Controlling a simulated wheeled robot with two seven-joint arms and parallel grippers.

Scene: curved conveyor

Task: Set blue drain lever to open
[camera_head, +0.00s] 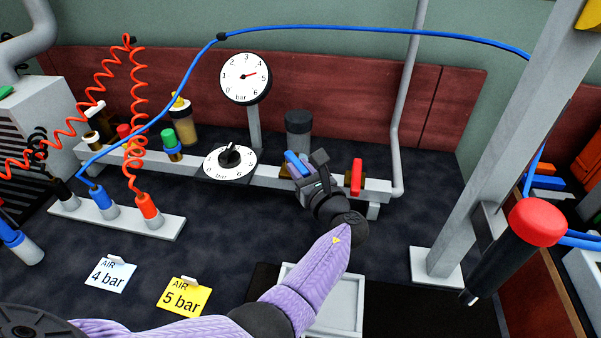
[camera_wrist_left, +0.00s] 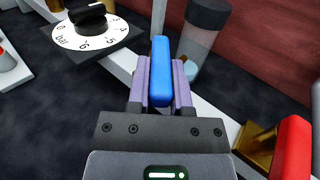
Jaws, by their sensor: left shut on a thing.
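The blue drain lever (camera_head: 293,163) stands on the grey rail at the back of the bench, below the clear filter bowl. My left gripper (camera_head: 304,172) reaches it from the front right and is shut on it. In the left wrist view the blue lever (camera_wrist_left: 160,72) sits between the two purple-grey fingers of my left gripper (camera_wrist_left: 160,85), its long side along the fingers. The lever's base is hidden behind the gripper. My right gripper is not in view.
A red lever (camera_head: 356,176) stands just right of my gripper. The dial knob (camera_head: 230,156) is to the left, with the pressure gauge (camera_head: 246,77) above. A grey post (camera_head: 480,160) and a hanging red-topped tool (camera_head: 520,240) stand at the right. A tray (camera_head: 345,303) lies under my forearm.

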